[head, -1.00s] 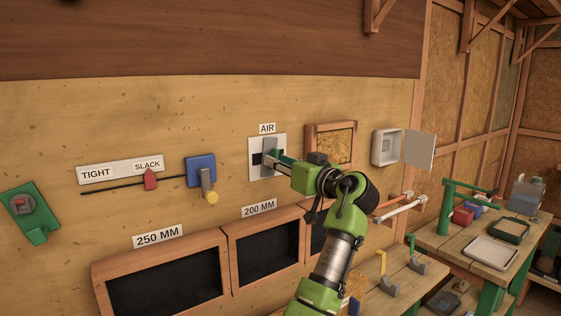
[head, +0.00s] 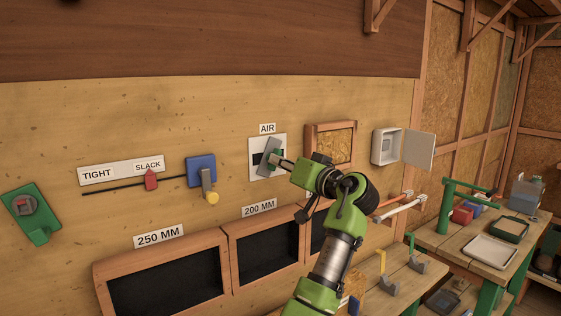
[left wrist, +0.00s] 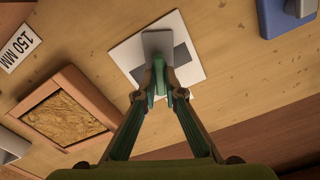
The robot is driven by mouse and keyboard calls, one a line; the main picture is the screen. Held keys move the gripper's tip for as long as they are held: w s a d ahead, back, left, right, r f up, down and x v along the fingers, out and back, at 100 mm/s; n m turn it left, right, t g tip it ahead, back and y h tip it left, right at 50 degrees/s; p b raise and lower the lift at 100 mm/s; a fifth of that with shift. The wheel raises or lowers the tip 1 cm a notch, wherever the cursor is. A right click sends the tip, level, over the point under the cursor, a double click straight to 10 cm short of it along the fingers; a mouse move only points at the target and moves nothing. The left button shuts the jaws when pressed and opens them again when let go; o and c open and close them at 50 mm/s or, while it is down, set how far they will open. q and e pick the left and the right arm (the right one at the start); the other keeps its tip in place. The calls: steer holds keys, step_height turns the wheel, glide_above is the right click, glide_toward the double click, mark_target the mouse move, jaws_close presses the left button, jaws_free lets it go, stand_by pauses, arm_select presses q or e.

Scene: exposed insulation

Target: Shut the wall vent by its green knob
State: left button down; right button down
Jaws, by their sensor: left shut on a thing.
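The wall vent is a white square plate (head: 253,144) on the board under the AIR label (head: 267,128). It has a dark opening (left wrist: 181,54) partly covered by a grey shutter (head: 267,158). In the head view the shutter leans, its top towards the right. In the left wrist view dark opening shows on both sides of the shutter (left wrist: 157,42). My left gripper (head: 281,161) is shut on the green knob (left wrist: 159,69) of the shutter, with a finger on each side. The fingers hide part of the knob. My right gripper is not in view.
Left of the vent, a blue block (head: 201,168) with a yellow-tipped lever and a red pointer (head: 150,179) are on the board. A framed insulation window (head: 331,143) and an open white box (head: 386,146) are to the right. Framed dark bays (head: 165,281) lie below.

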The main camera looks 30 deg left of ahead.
arm_select(q)
steer(key=shift+r+m+p, duration=0.1)
steer(key=shift+m+p, duration=3.45)
steer(key=shift+m, duration=2.95)
steer(key=c, duration=2.1)
jaws_free()
steer(key=shift+w+d, duration=0.1)
steer(key=shift+c, duration=0.2)
